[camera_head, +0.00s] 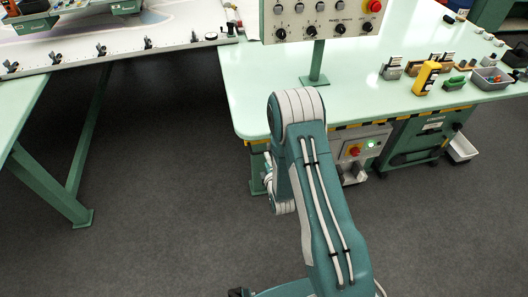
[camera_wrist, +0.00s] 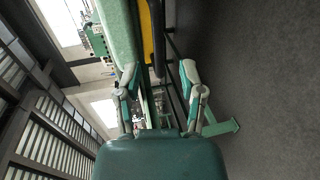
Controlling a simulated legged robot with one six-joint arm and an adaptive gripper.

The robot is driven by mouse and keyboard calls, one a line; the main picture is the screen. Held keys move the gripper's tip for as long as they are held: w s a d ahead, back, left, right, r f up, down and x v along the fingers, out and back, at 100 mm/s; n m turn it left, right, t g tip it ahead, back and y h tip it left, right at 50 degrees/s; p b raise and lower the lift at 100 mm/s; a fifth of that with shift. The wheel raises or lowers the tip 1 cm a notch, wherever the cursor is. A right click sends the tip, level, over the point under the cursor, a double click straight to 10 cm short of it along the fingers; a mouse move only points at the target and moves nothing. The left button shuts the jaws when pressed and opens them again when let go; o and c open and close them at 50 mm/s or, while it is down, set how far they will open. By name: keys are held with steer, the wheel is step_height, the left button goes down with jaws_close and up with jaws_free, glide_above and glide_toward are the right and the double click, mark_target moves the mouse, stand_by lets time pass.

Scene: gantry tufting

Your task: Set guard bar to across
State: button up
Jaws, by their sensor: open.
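I cannot make out for sure which part is the guard bar. A long pale rail (camera_head: 125,55) with several black clamps runs along the front of the left frame in the head view. My gripper (camera_wrist: 159,80) is open and empty in the wrist view, its two fingers well apart. Beyond the fingers, that view shows a green table edge (camera_wrist: 122,35) with a yellow strip (camera_wrist: 147,45), turned on its side. In the head view my arm stands in front of the right table, and the gripper itself is hidden behind it.
The right table (camera_head: 270,80) carries a control panel (camera_head: 320,20) on a post, a yellow handheld device (camera_head: 426,78) and a grey bin (camera_head: 490,80). A box with a red button (camera_head: 354,151) sits below its edge. Dark floor (camera_head: 150,200) between the tables is clear.

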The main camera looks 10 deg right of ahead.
steer(key=x, duration=0.5)
steer(key=shift+w+f, duration=0.1)
steer(key=shift+w, duration=0.2)
jaws_close()
